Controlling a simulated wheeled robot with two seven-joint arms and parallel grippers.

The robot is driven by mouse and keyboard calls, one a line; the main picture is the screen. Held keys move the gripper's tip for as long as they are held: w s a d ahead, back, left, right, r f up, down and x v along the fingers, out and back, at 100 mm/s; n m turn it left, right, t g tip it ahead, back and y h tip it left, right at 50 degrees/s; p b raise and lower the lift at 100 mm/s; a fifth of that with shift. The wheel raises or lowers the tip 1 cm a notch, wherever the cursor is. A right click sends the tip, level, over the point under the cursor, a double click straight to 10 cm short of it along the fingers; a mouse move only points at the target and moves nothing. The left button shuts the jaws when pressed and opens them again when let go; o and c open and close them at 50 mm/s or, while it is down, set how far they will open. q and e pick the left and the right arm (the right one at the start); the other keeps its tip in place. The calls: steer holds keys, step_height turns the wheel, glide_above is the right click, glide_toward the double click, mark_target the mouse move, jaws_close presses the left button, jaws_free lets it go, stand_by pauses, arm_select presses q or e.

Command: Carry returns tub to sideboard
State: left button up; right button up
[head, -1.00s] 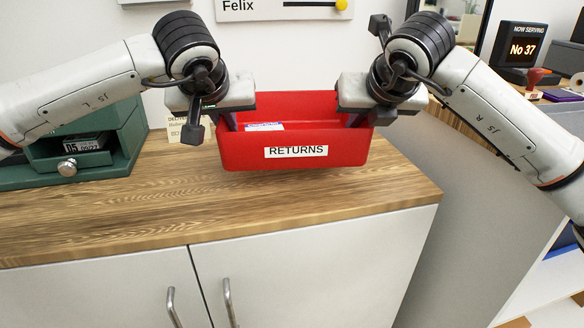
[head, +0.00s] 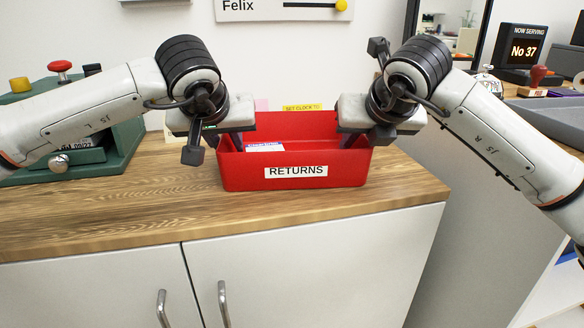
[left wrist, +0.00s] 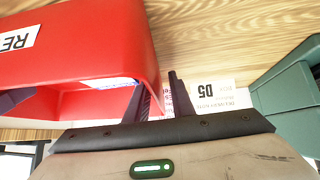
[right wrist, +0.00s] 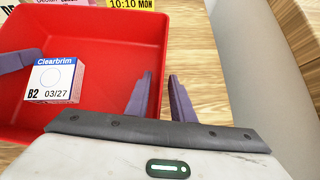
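The red returns tub (head: 245,175) with a "RETURNS" label sits on the wooden top of the sideboard (head: 130,215), upright, as far as I can tell. A small white and blue Clearbrim box (right wrist: 55,80) lies inside it. My left gripper (head: 235,142) is at the tub's left wall. In the left wrist view its fingers (left wrist: 161,97) stand apart, one inside the wall and one outside, with a gap showing. My right gripper (head: 350,142) straddles the right wall likewise. Its fingers (right wrist: 160,97) are apart, with the tub's wall between them.
A yellow label (head: 302,107) shows behind the tub. Bare wood is free in front and to the right. A "NOW SERVING" display (head: 522,48) stands at the far right.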

steer(key=shift+r, duration=0.1)
arm_select(q)
steer(key=v, duration=1.2)
arm_select(e)
steer(key=v, duration=1.2)
